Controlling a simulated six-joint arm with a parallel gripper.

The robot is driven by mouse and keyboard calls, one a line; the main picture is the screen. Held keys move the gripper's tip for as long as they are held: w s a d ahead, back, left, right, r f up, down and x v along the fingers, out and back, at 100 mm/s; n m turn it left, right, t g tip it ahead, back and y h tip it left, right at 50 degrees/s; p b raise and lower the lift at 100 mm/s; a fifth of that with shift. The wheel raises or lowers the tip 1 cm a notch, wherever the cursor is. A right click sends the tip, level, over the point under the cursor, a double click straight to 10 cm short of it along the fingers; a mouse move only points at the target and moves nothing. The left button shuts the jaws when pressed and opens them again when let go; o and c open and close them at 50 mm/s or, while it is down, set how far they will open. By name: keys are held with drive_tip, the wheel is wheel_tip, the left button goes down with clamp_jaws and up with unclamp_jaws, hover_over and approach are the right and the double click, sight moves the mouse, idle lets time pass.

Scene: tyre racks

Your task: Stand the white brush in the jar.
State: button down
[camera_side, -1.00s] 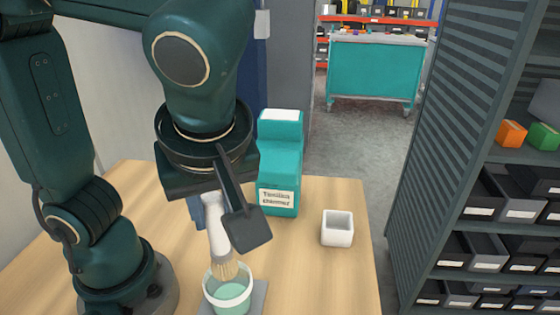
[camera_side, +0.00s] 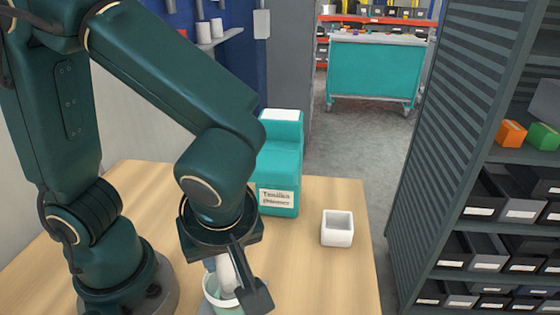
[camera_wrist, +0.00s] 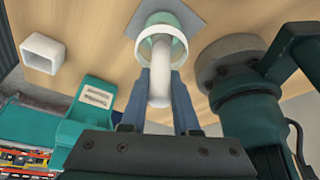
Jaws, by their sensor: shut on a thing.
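The white brush (camera_side: 229,274) is held by my gripper (camera_side: 236,283), which is shut on its handle. The brush points down, a little tilted in the side view, with its lower end inside the mouth of the jar (camera_side: 209,296). Its bristles are hidden there. The jar is pale with green inside and stands on a grey mat, mostly behind my gripper. In the wrist view the brush handle (camera_wrist: 159,88) lies between my two fingers (camera_wrist: 160,82), and the jar's rim (camera_wrist: 139,45) surrounds its far end. I cannot tell whether the brush touches the jar's bottom.
A teal container with a label (camera_side: 280,165) stands behind my gripper. A small white square cup (camera_side: 337,230) stands to the right on the wooden table (camera_side: 330,275). Table room around the cup is clear. A dark shelf with bins (camera_side: 480,190) is at the far right.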

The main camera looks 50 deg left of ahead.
drive_tip(key=c, duration=0.7)
unclamp_jaws()
drive_tip(key=shift+o, duration=0.2)
drive_tip(key=v, duration=1.2)
drive_tip(key=a+m+h, duration=0.1)
drive_tip(key=m, duration=0.1)
drive_tip(key=w+a+f+m+h, duration=0.1)
drive_tip(key=a+m, duration=0.1)
drive_tip(key=w+a+m, duration=0.1)
drive_tip(key=m, duration=0.1)
drive_tip(key=shift+a+f+h, duration=0.15)
drive_tip(key=shift+f+h, duration=0.05)
drive_tip(key=shift+h, duration=0.2)
drive_tip(key=w+a+f+m+t+h, duration=0.1)
drive_tip(key=a+f+m+t, duration=0.2)
drive_tip(key=m, duration=0.6)
drive_tip(key=shift+w+a+t, duration=0.35)
drive_tip(key=shift+a+t, duration=0.45)
drive_tip(key=shift+a, duration=0.5)
